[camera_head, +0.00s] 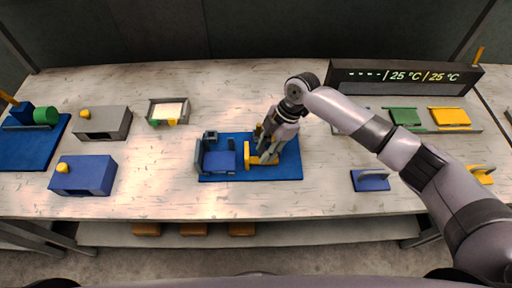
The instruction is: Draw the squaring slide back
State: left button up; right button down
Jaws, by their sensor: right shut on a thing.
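The squaring slide (247,156) is yellow and stands upright on the blue base mat (222,177) in the middle of the table. My right gripper (268,158) reaches down at the slide's right side and is shut on its yellow part. The gripper's fingers hide part of the slide. My left gripper is not in view.
A grey box (103,123), a blue box (84,176) and a small tray (154,113) stand on the left. A display (400,77) stands at the back right, with green (405,117) and yellow (449,117) plates before it. A blue piece (370,181) lies right of the mat. The front table area is clear.

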aim_at(275, 161)
jog(key=d, duration=0.4)
jog(key=shift+d, duration=0.4)
jog(key=shift+w+a, duration=0.1)
jog(key=c, duration=1.7)
grip_release()
jog(key=o, duration=0.4)
jog(key=shift+d, duration=0.2)
jog(key=shift+a, duration=0.1)
jog(key=shift+r, duration=0.15)
